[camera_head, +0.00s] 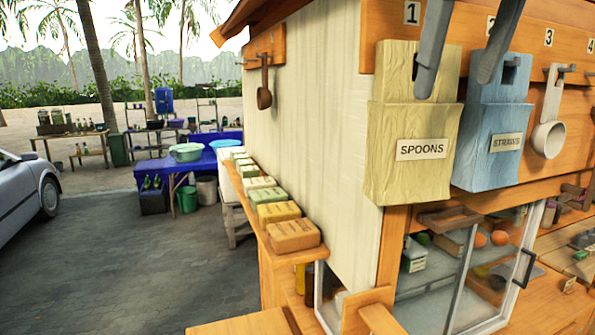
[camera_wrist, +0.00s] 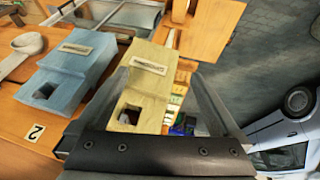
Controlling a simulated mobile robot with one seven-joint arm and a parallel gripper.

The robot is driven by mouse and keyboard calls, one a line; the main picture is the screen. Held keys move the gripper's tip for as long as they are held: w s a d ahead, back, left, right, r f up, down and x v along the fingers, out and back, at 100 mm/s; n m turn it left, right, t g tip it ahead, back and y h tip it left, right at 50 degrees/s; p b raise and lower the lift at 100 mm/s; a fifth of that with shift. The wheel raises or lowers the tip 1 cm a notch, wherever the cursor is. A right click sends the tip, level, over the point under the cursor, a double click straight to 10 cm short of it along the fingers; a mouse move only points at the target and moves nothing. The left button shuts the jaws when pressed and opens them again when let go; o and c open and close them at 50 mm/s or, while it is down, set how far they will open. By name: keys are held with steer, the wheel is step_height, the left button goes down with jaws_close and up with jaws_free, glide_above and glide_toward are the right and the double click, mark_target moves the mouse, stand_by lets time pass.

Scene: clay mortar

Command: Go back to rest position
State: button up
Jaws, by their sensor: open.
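My gripper (camera_head: 455,89) reaches in from the top of the head view. Its two grey fingers are apart, in front of the hanging boxes. In the wrist view my gripper (camera_wrist: 158,76) shows open, with its fingers spread on either side of the yellow SPOONS box. The yellow wooden SPOONS box (camera_head: 412,180) hangs upright at the stall corner. It also shows in the wrist view (camera_wrist: 150,75). No object shows held between the fingers. Whether a finger touches a box is not clear.
A blue box (camera_head: 495,150) labelled for straws hangs to the right, then a white ladle (camera_head: 549,137). Below are a glass case (camera_head: 430,290) and a shelf of cartons (camera_head: 292,233). Open paving (camera_head: 140,270) and a car (camera_head: 25,195) lie to the left.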

steer(key=s+a+f+m+b, duration=0.1)
steer(key=s+f+b, duration=0.1)
steer(key=f, duration=1.2)
steer(key=s+a+f+m+b, duration=0.1)
steer(key=s+f+b, duration=0.1)
steer(key=f, duration=1.3)
steer(key=s+a+f+m+b, duration=0.1)
steer(key=s+f+m+b, duration=0.1)
steer(key=f, duration=1.2)
steer(key=shift+s+a+f+y, duration=0.2)
steer(key=shift+s+f+y, duration=0.05)
steer(key=shift+s+y, duration=0.1)
